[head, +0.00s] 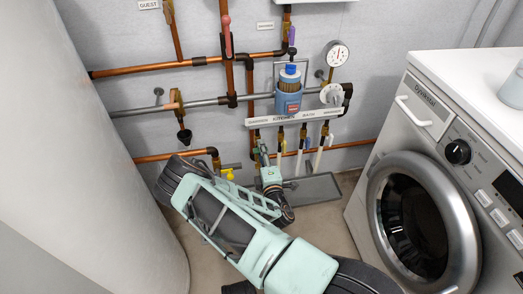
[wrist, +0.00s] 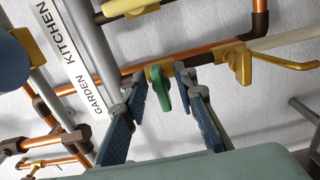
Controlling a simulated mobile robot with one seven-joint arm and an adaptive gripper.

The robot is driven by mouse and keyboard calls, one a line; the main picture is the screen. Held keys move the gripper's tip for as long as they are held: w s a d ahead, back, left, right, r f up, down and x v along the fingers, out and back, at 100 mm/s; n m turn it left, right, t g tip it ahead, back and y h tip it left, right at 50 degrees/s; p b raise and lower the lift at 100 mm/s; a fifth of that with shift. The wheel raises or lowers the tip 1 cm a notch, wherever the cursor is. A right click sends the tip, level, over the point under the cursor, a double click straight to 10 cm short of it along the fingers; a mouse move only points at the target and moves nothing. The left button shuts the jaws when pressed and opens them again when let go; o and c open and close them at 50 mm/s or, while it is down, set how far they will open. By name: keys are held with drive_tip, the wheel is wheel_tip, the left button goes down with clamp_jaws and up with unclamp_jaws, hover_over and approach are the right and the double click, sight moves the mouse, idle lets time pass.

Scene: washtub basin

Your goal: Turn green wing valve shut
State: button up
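The green wing valve (wrist: 160,88) sits on a brass body on the copper pipework in the wrist view. My gripper (wrist: 160,78) is open, with one blue-grey finger on each side of the valve. The fingertips reach about level with the wing. A gap shows on both sides, wider toward the palm. In the head view my gripper (head: 259,154) is at the left end of the labelled manifold strip, and my own arm and hand largely hide the valve there.
The white label strip (wrist: 72,55) reads GARDEN and KITCHEN. A washing machine (head: 430,190) stands at the right.

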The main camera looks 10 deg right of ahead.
drive_tip(key=s, duration=0.7)
drive_tip(key=shift+s, duration=0.2)
